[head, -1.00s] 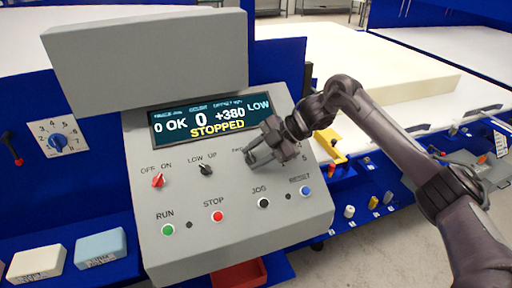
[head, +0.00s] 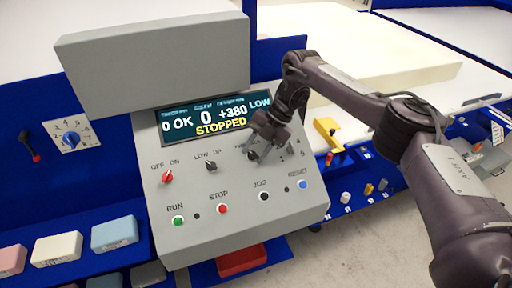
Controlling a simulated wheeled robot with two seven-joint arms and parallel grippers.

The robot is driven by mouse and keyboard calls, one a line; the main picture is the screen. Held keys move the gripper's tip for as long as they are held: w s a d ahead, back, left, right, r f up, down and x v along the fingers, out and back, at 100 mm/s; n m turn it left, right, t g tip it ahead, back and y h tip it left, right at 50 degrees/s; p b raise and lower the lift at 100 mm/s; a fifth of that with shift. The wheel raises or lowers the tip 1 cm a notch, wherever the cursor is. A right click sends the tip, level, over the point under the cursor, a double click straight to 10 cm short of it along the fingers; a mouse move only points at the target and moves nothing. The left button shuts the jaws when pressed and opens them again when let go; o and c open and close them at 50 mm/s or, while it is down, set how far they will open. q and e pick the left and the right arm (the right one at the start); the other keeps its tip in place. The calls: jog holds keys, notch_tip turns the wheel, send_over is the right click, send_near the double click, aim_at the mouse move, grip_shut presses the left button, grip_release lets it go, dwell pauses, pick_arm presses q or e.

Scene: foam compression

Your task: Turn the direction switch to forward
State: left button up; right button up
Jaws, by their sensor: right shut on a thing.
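The grey control panel (head: 185,205) stands in the middle of the head view. Its display (head: 203,118) reads "STOPPED", "+380" and "LOW". My right gripper (head: 256,154) is at the panel's upper right, shut on a dark knob just below the display. The gripper covers most of this knob and part of its label, so I cannot read its setting or be sure that it is the direction switch. To its left are a black LOW/UP switch (head: 210,168) and a red OFF/ON switch (head: 168,176). My left gripper is not in view.
Below the switches are a green RUN button (head: 178,221), a red STOP button (head: 222,209), a black JOG button (head: 264,196) and a blue RESET button (head: 302,185). A numbered dial (head: 72,138) is at left. Foam blocks (head: 114,234) lie at lower left.

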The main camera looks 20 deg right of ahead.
dwell(0.3)
jog(key=o, duration=1)
jog(key=shift+r, duration=0.1)
jog(key=shift+b+v, duration=0.45)
jog(key=shift+v, duration=3.4)
